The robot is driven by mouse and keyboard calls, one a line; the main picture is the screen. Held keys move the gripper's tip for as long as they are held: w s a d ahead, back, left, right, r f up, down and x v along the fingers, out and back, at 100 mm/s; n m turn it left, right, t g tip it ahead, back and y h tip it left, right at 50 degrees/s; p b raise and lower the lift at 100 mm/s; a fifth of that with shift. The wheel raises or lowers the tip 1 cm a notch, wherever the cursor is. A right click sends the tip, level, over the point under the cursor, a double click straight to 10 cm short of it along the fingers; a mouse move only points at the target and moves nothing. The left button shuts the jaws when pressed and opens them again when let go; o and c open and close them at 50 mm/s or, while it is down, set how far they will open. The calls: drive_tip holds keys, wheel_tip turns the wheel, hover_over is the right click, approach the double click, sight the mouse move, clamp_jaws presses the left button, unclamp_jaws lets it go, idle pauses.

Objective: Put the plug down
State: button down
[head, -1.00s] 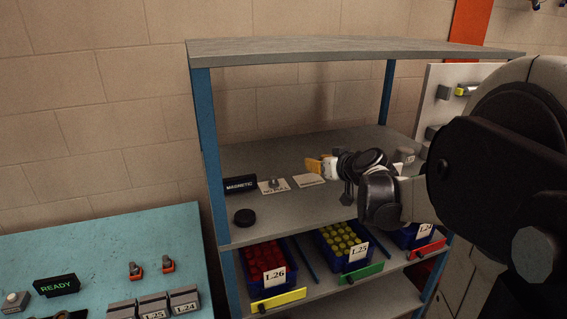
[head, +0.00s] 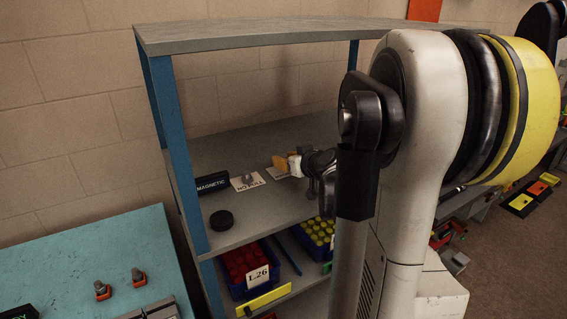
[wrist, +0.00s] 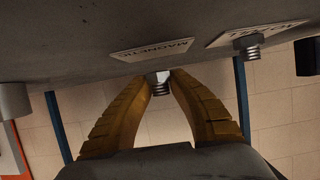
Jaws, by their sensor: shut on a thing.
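My gripper (head: 287,163) has yellow-orange fingers. In the wrist view my gripper (wrist: 160,80) is shut on a small metal threaded plug (wrist: 160,88), held between the fingertips. A white card (wrist: 152,48) that reads MAGNETIC lies on the shelf beside the plug. It also shows in the head view (head: 281,174), partly hidden by my gripper. I cannot tell whether the plug touches the shelf. A second threaded plug (wrist: 249,46) stands on another white card (wrist: 258,33), which also shows in the head view (head: 247,181).
The grey shelf (head: 260,205) holds a black MAGNETIC sign (head: 212,183) and a black disc (head: 221,220). A blue post (head: 176,150) stands at its left. Below is a bin of red pieces (head: 246,268). A teal table (head: 90,260) is at lower left.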

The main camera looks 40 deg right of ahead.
drive_tip(key=shift+f, duration=0.2)
drive_tip(key=shift+f+b, duration=0.6)
drive_tip(key=c, duration=1.3)
unclamp_jaws()
drive_tip(key=shift+r, duration=0.15)
drive_tip(key=shift+r+p, duration=0.35)
drive_tip(key=shift+p, duration=0.2)
drive_tip(key=p+v, duration=0.2)
drive_tip(key=v, duration=1)
drive_tip(key=shift+a+r, duration=0.1)
drive_tip(key=shift+r, duration=0.05)
